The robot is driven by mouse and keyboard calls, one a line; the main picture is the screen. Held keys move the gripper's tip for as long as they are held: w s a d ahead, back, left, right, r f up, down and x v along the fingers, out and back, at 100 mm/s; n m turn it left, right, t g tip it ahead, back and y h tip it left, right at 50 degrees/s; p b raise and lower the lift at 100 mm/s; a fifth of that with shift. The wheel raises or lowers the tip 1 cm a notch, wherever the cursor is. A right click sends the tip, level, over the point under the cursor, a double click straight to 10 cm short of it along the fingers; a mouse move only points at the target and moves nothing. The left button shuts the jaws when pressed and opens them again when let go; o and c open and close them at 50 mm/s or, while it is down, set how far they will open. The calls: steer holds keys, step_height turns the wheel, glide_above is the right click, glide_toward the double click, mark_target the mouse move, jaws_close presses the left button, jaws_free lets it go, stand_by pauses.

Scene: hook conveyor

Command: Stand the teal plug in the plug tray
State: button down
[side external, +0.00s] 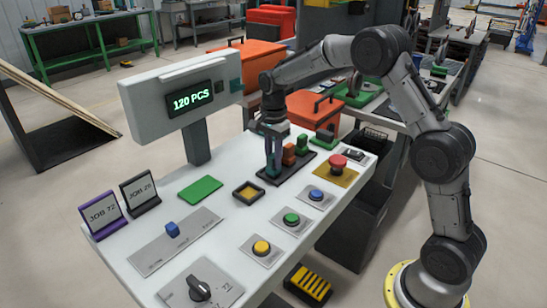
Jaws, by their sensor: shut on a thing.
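The dark plug tray (268,180) lies on the white bench top. An orange-brown plug (289,156) and a green plug (302,144) stand upright in it, in a row. My gripper (273,166) points straight down over the near left end of the tray, beside the orange-brown plug. It is shut on the teal plug, which is mostly hidden between the fingers. The plug looks upright; I cannot tell whether its lower end is seated in the tray.
A red mushroom button (338,162) is right of the tray. A display (188,104) on a post stands behind. Coloured buttons and a slider occupy the front.

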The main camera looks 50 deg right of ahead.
mark_target(273, 154)
steer(key=shift+f, duration=0.15)
steer(key=c, duration=0.7)
jaws_free()
steer(key=shift+c, duration=0.2)
step_height(273, 154, up, 11)
steer(key=s+a+r+n+t, duration=0.1)
steer(key=s+a+r+n, duration=0.25)
steer(key=s+r, duration=0.25)
steer(key=s+a+f+n+t, duration=0.2)
steer(key=s+n, duration=0.5)
steer(key=s, duration=0.5)
steer(key=s+a+f+n+t, duration=0.2)
steer(key=s+n, duration=0.5)
steer(key=s, duration=0.6)
steer(key=shift+a+t, duration=0.3)
steer(key=shift+a, duration=0.2)
